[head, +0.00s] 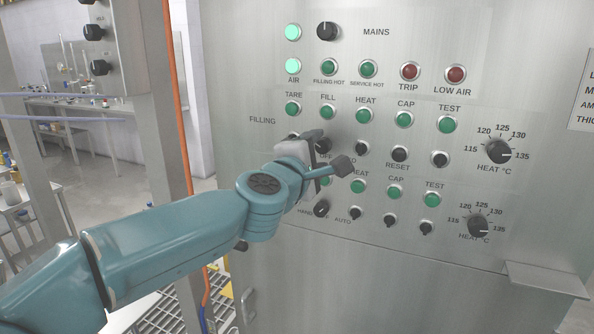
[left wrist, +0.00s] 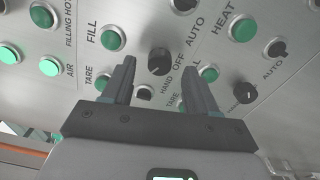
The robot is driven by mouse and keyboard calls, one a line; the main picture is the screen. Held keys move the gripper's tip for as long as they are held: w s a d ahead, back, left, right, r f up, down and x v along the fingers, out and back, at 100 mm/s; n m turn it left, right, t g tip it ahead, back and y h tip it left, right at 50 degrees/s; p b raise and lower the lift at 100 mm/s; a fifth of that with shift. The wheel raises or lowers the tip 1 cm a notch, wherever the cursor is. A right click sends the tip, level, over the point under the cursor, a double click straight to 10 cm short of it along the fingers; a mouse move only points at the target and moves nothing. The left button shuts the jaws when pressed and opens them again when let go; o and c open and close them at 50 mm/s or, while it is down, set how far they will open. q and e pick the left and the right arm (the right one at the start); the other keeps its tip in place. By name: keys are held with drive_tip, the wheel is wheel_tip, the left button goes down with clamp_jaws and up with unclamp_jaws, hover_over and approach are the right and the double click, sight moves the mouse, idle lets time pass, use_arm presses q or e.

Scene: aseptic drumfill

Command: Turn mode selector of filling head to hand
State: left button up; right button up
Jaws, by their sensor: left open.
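The filling head mode selector is a black round knob (left wrist: 159,61) in the left wrist view, ringed by the labels HAND, OFF and AUTO. In the head view the same knob (head: 323,146) is partly hidden behind my left gripper (head: 329,151). The gripper is open, its fingers pointing at the panel. In the left wrist view the knob shows between and just beyond the two fingertips (left wrist: 158,72). I cannot tell whether they touch it. Its pointer direction is not clear. My right gripper is not in view.
The steel panel (head: 240,200) carries a lower HAND/AUTO knob (head: 321,208), close below my gripper. Green lamps, red lamps (head: 409,70), a MAINS knob (head: 327,31) and two heat dials (head: 498,151) surround it. A small shelf (head: 545,279) juts out at lower right.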

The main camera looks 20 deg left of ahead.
use_arm(q)
drive_tip(key=s, duration=1.4)
drive_tip(key=shift+s+a, duration=0.2)
